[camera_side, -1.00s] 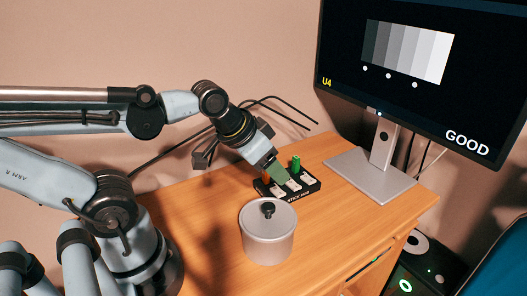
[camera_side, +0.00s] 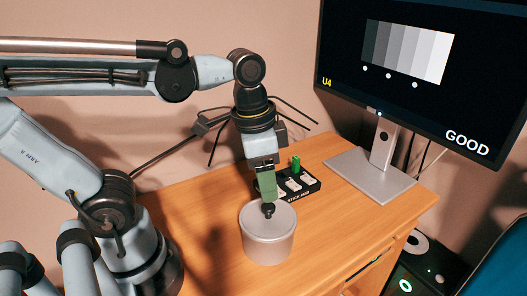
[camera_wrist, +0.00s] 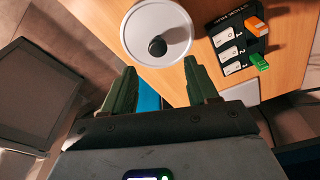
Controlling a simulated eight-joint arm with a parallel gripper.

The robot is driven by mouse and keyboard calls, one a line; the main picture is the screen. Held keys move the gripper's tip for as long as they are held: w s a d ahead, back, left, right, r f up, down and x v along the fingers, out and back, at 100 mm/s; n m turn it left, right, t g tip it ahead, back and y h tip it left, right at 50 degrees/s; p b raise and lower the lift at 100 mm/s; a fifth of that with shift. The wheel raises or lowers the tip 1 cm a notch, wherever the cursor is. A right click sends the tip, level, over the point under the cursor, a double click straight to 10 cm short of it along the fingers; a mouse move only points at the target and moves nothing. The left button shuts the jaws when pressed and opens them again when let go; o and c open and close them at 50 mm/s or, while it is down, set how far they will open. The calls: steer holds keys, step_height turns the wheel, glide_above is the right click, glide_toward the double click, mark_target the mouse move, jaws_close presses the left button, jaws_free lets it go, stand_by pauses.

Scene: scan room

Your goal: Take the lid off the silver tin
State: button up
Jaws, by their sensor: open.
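The silver tin (camera_side: 267,246) stands upright on the wooden desk. Its lid (camera_side: 254,216) is on, with a black knob (camera_side: 268,210) at the centre. In the wrist view the lid (camera_wrist: 178,22) is a pale disc with the round black knob (camera_wrist: 157,47), ahead of the fingertips. My gripper (camera_side: 267,197) points down with green fingers, just above or behind the knob in the side view; I cannot tell if they touch it. In the wrist view my gripper (camera_wrist: 160,75) has its two green fingers spread apart with nothing between them.
A black tray with white numbered slots (camera_side: 303,188) lies close behind the tin, with a green block (camera_side: 295,164) upright on it. An orange block (camera_wrist: 255,26) shows there in the wrist view. A monitor (camera_side: 381,165) stands at the back right. Desk space right of the tin is clear.

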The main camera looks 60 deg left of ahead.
mark_target(268, 206)
steer(key=shift+w+d+f, duration=0.1)
steer(key=shift+d+f, duration=0.05)
steer(key=shift+f, duration=2.75)
jaws_close()
